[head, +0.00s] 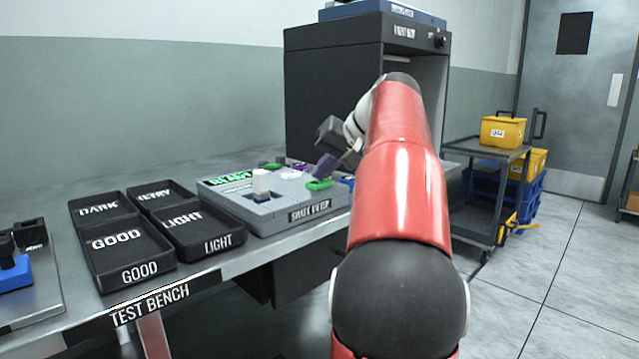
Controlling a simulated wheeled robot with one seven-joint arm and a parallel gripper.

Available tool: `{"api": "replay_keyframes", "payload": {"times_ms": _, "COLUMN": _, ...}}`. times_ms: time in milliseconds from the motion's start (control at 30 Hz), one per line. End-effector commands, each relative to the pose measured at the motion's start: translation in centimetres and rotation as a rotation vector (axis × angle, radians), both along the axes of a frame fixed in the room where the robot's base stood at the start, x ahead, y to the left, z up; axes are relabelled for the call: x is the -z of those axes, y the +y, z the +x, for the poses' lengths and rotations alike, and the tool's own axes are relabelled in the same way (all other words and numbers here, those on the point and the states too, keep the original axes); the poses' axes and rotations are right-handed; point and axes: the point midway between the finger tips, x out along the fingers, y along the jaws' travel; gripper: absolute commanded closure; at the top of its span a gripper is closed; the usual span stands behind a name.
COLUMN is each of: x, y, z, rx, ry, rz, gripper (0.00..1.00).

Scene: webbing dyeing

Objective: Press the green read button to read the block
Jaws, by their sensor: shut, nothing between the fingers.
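The grey shade meter (285,217) stands on the test bench, with a lit green display at its back left. A white block (261,183) stands upright at a dark recess on its left side. A green button (319,184) is on the right part of its top. I cannot read any label on it. My gripper (322,168) is shut and empty, tilted down, with its tips just above or at the green button. I cannot tell whether they touch. My red arm hides part of the meter's right end.
Black trays (125,262) marked GOOD, LIGHT, DARK and another word stand left of the meter. A dark light booth (333,100) rises behind it. A blue-handled tool (14,272) lies at far left. A cart with a yellow bin (502,132) stands at right.

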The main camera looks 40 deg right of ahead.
Motion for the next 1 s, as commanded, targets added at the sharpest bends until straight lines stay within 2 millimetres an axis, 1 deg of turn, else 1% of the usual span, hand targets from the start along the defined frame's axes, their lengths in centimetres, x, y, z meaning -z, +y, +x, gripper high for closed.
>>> {"api": "replay_keyframes", "payload": {"times_ms": 433, "x": 0.6, "y": 0.0, "z": 0.0, "rx": -0.001, "ry": 0.001, "rz": 0.000, "gripper": 1.00}}
{"api": "replay_keyframes", "payload": {"times_ms": 700, "x": 0.5, "y": 0.0, "z": 0.0, "rx": -0.001, "ry": 0.001, "rz": 0.000, "gripper": 1.00}}
{"api": "replay_keyframes", "payload": {"times_ms": 833, "x": 0.2, "y": 0.0, "z": 0.0, "rx": -0.001, "ry": 0.001, "rz": 0.000, "gripper": 1.00}}
{"api": "replay_keyframes", "payload": {"times_ms": 1000, "x": -0.8, "y": 0.0, "z": 0.0, "rx": 0.000, "ry": 0.001, "rz": 0.001, "gripper": 1.00}}
